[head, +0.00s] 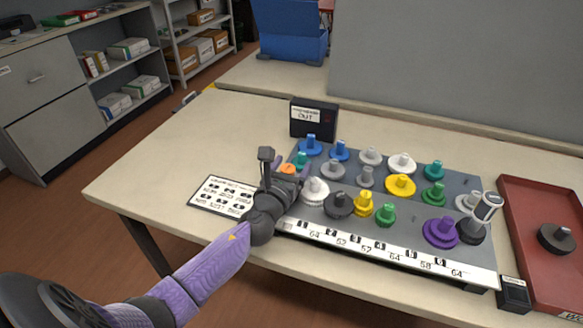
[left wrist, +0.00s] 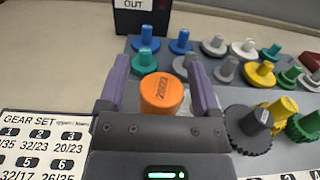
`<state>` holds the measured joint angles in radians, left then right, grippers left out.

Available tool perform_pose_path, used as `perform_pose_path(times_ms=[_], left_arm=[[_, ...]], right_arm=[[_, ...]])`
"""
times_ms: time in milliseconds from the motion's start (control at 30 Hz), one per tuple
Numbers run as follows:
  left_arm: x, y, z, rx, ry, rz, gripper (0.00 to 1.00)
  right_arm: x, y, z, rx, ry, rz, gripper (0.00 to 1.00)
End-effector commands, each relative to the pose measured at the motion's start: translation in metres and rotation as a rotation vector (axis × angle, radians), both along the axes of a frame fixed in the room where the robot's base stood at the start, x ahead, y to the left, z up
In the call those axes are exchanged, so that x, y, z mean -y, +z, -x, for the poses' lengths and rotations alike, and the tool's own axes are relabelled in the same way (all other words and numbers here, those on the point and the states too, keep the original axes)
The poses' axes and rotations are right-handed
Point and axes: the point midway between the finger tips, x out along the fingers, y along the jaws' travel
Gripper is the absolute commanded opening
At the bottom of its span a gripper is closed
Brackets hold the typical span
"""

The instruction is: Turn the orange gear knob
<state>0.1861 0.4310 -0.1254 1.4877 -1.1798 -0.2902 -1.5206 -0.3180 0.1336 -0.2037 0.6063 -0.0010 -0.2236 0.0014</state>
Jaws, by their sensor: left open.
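The orange gear knob (left wrist: 164,93) stands on the grey board at its left end. In the left wrist view its round top shows between the two fingers of my left gripper (left wrist: 160,88). The fingers are open, one on each side, with a gap visible around the knob. My right gripper is not in view.
The grey board (head: 402,218) carries several coloured gear knobs close by, with a teal one (left wrist: 145,62) just behind. A black box marked OUT (head: 314,118) stands behind. A gear-set card (head: 222,197) lies left. A red tray (head: 545,205) holds a dark gear at right.

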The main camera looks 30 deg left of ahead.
Motion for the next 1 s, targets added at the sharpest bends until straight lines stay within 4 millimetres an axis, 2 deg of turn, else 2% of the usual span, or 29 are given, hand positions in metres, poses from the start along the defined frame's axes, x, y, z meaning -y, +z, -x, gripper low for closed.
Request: perform_pose_path(times_ms=[200, 233, 600, 1000], left_arm=[[0.0, 0.0003, -0.0007, 0.0, 0.0, 0.001, 0.81], [0.0, 0.0003, -0.0007, 0.0, 0.0, 0.001, 0.77], [0.0001, 0.0001, -0.0004, 0.0, 0.0, 0.001, 0.0], [-0.002, 0.0, 0.0003, -0.001, 0.136, 0.001, 0.0]], right_arm=[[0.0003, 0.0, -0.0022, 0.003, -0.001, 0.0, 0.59], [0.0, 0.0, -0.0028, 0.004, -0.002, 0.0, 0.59], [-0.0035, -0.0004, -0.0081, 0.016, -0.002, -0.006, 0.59], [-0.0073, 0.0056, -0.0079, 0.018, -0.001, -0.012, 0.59]])
